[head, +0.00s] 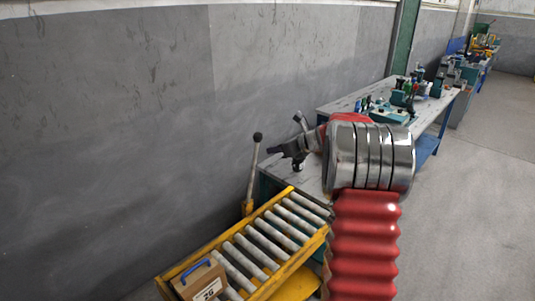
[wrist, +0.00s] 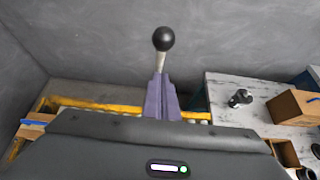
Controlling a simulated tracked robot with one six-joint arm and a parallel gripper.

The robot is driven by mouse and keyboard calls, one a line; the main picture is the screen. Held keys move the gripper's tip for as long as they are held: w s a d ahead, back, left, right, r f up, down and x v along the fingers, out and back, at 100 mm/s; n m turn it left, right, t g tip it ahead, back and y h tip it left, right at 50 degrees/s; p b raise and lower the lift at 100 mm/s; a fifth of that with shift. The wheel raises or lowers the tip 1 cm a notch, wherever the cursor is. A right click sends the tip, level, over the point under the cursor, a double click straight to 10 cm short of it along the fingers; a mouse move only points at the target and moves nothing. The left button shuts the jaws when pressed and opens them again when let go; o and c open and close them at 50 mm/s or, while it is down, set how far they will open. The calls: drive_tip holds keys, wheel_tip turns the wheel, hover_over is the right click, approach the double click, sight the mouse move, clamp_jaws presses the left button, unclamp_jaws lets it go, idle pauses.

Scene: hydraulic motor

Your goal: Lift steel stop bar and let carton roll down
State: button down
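The lever (head: 252,170) is a steel rod with a black ball knob, standing upright at the far rail of the roller conveyor (head: 308,238). The knob (wrist: 163,39) also shows in the wrist view, straight beyond my fingers. My gripper (head: 270,151) points left at the rod, just right of it, with a small gap in the head view. Its purple fingers (wrist: 161,92) look closed together with nothing seen between them. The carton (head: 201,281), brown with a label and blue handle, sits on the rollers at lower left. I cannot make out a separate stop bar.
A worktable (wrist: 235,115) stands right of the conveyor and holds a brown box (wrist: 293,106) and a small dark metal part (wrist: 240,97). A long bench (head: 340,104) with tools runs along the grey wall (head: 150,120). Open floor (head: 480,190) lies to the right.

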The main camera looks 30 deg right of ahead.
drive_tip(key=s+d+r, duration=0.1)
drive_tip(key=s+r, duration=0.2)
drive_tip(key=r, duration=0.3)
drive_tip(key=shift+s, duration=0.15)
drive_tip(key=shift+r, duration=0.1)
idle(0.3)
drive_tip(key=s+a+f+n+g, duration=0.5)
drive_tip(key=s+a+f+n, duration=0.35)
drive_tip(key=s+n, duration=0.3)
drive_tip(key=s+a+r+n+h, duration=0.1)
drive_tip(key=s+a+r+n, duration=0.1)
drive_tip(key=s+a+n, duration=0.9)
drive_tip(key=s+a+r+n+h, duration=0.2)
drive_tip(key=s+a+n, duration=0.8)
drive_tip(key=s+a, duration=0.3)
drive_tip(key=shift+s+a+r+n+g, duration=0.15)
drive_tip(key=shift+s+a+n+g, duration=0.2)
drive_tip(key=shift+s, duration=0.65)
